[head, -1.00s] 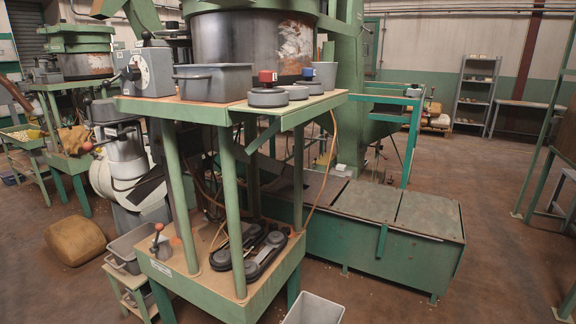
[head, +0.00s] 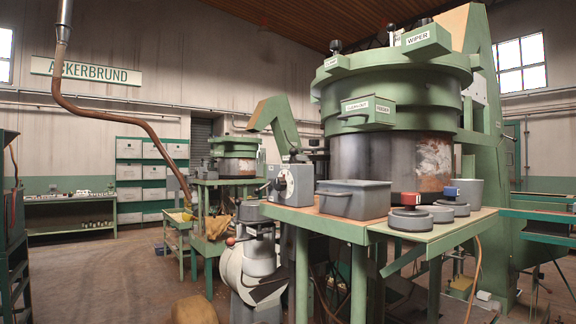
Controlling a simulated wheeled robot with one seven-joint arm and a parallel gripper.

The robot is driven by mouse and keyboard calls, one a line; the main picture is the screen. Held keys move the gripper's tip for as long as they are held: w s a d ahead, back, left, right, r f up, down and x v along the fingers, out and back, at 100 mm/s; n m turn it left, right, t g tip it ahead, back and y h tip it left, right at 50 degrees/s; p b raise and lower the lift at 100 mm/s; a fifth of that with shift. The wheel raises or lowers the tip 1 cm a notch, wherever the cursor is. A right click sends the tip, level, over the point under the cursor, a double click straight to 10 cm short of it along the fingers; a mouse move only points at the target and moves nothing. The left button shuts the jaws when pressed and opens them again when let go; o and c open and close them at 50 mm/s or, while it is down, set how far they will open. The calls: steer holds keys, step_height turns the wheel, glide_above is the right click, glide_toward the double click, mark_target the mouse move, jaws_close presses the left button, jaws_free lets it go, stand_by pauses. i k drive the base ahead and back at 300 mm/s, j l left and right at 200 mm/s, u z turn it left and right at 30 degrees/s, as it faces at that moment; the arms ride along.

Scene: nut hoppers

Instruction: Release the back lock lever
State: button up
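A large green hopper drum (head: 395,80) stands on the machine behind the near green table. A short upright lever with a black knob (head: 335,47) rises from the left of its top rim. Another upright dark-topped lever or post (head: 391,30) shows farther right, beside the WIPER box (head: 427,38). I cannot tell which of these is the back lock lever, or whether either is locked. The far side of the drum's rim is hidden. My gripper is not in view.
Open floor (head: 110,270) lies farther left.

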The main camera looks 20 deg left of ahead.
mark_target(293, 152)
steer(key=i+j+u, duration=0.1)
steer(key=i+j, duration=0.15)
steer(key=j, duration=0.35)
steer(key=i+j+u, duration=0.15)
steer(key=j, duration=0.45)
steer(key=i+j+u, duration=0.1)
steer(key=i+j, duration=0.3)
steer(key=j, duration=0.15)
steer(key=i+j+u, duration=0.1)
steer(key=i+j, duration=0.2)
steer(key=j, duration=0.2)
steer(key=i+j+u, duration=0.1)
steer(key=i+j, duration=0.25)
steer(key=j, duration=0.15)
steer(key=i+j+u, duration=0.15)
steer(key=i+j, duration=0.2)
steer(key=j, duration=0.15)
